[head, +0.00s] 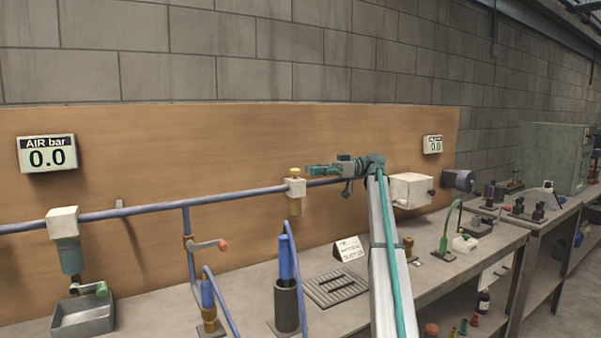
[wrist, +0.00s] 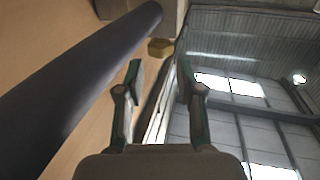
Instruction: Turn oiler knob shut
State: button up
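The oiler (head: 295,187) is a pale block on the blue pipe, with a brass knob (head: 295,171) on top and a brass-coloured bowl below. My gripper (head: 312,170) is just right of the knob in the head view, pointing left at about knob height. In the wrist view my gripper (wrist: 160,70) is open, with its two green-tipped fingers spread and nothing between them. The brass knob (wrist: 161,47) shows beyond the fingertips, roughly midway between them, beside the pale block (wrist: 168,15). I see no contact with it.
The blue pipe (head: 250,195) runs along the wooden board below my gripper; it fills the left of the wrist view (wrist: 75,85). A white box (head: 411,190) is to the right. A grey cup (head: 286,308) and a slotted tray (head: 336,288) stand on the bench below.

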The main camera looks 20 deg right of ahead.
jog(key=d, duration=0.3)
jog(key=shift+s+d, duration=0.2)
jog(key=shift+r, duration=0.15)
